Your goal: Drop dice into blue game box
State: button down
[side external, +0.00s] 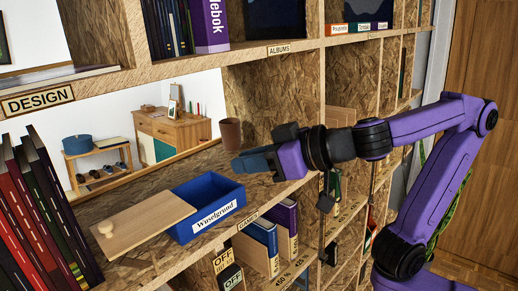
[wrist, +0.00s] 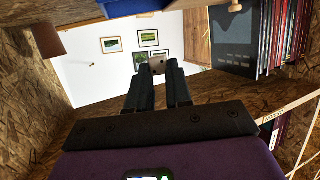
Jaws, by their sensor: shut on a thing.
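The blue game box (side external: 216,191), labelled "Wuselgrund", sits on the shelf in the side view with its right part open at the top. A pale wooden lid (side external: 145,225) with a round knob extends left from the box and overhangs its left end. My gripper (side external: 240,166) points left, just above and to the right of the box's back right corner. In the wrist view its fingers (wrist: 157,72) are shut on a small brownish die (wrist: 157,64) with a dark dot. The die cannot be made out in the side view.
A brown cup (side external: 231,134) stands on the shelf behind my gripper. A row of books (side external: 45,215) stands at the left. The board above, labelled "ALBUMS" and "DESIGN", and an upright OSB divider (side external: 270,100) bound the compartment.

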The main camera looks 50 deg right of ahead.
notch_tip(320, 180, down, 5)
jog(key=s+a, duration=0.2)
jog(key=shift+n, duration=0.4)
jog(key=shift+w+a+f, duration=0.1)
jog(key=shift+w+f, duration=0.1)
jog(key=shift+w, duration=2)
jog(key=shift+w+d+f, duration=0.1)
jog(key=shift+w+f, duration=0.15)
jog(key=shift+w, duration=1.9)
jog(key=shift+w+a+f, duration=0.1)
jog(key=shift+w+f, duration=0.1)
jog(key=shift+w, duration=2)
jog(key=c, duration=1)
grip_release()
jog(key=shift+o, duration=0.2)
jog(key=shift+s+g+y, duration=0.1)
jog(key=shift+g+y, duration=0.2)
